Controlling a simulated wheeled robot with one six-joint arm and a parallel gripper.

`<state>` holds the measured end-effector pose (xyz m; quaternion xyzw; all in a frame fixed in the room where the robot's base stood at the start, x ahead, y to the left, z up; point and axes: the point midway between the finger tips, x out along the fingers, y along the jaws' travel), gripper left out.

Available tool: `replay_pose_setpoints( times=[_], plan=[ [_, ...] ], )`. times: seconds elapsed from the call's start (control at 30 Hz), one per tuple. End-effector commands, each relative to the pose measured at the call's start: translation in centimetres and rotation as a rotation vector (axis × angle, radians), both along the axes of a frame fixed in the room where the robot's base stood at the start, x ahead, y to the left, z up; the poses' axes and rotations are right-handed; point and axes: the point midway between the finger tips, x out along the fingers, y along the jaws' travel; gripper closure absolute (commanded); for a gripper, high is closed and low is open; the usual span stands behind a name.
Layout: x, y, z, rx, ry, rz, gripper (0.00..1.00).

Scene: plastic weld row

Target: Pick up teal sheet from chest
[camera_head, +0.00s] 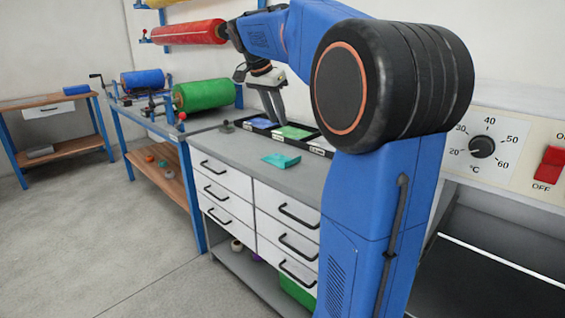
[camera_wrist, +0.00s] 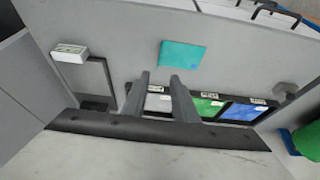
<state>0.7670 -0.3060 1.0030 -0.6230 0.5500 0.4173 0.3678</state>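The teal sheet (camera_head: 281,160) lies flat on the grey top of the chest (camera_head: 235,150), near its front edge. In the wrist view the teal sheet (camera_wrist: 183,57) lies beyond my fingertips, a little to the right of the gap between them. My gripper (camera_head: 274,119) hangs over the back part of the chest top, behind the sheet and near a divided tray. In the wrist view my gripper (camera_wrist: 160,78) is open, with two grey fingers apart and nothing between them. The gripper does not touch the sheet.
A black divided tray (camera_wrist: 219,120) holds grey, green and blue sheets at the back of the chest top. A small white-and-green box (camera_wrist: 70,53) sits to the left in the wrist view. The chest top around the sheet is clear.

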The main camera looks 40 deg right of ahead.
Motion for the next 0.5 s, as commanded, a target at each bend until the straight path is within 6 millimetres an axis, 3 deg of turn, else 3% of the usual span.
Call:
replay_pose_setpoints(
  times=[0.17,0.5],
  plan=[
    [0.2,-1.0,-1.7,-0.001,0.002,-0.012,0.74],
    [0.4,-3.2,-7.3,-0.001,0.002,-0.010,0.74]
  ],
)
